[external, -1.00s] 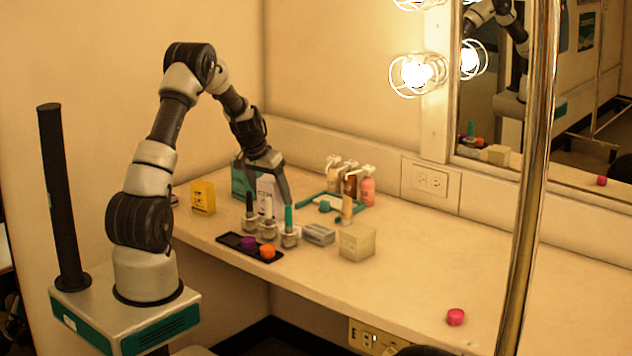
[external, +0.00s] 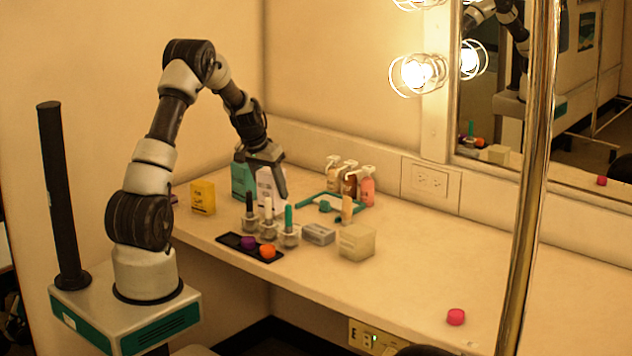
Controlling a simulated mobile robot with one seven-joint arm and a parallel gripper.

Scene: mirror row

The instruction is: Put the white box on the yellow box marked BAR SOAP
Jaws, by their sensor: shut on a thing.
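The yellow box (external: 203,198) stands upright on the counter at the left, its small lettering too fine to read. My gripper (external: 268,178) is shut on the white box (external: 267,187), to the right of the yellow box and apart from it. The white box is upright, and its lower part is partly hidden behind bottles. I cannot tell clearly how far its bottom is above the counter. One finger shows on the box's right side; the other is mostly hidden.
A teal box (external: 241,180) stands just left of the white box. Pump bottles (external: 349,180) stand behind.

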